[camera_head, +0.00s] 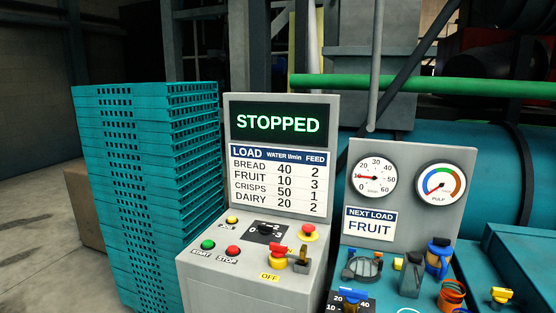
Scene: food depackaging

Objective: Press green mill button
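The green button (208,244) sits on the sloped top of the grey control console (215,268), above a label reading START. A red button (233,250) labelled STOP is just to its right. The display (279,123) above the console reads STOPPED in green letters. Neither of my grippers shows in the head view, so nothing of mine is near the green button.
Teal stacked crates (150,180) stand close on the left. A gauge panel (405,210) reading NEXT LOAD FRUIT stands right.

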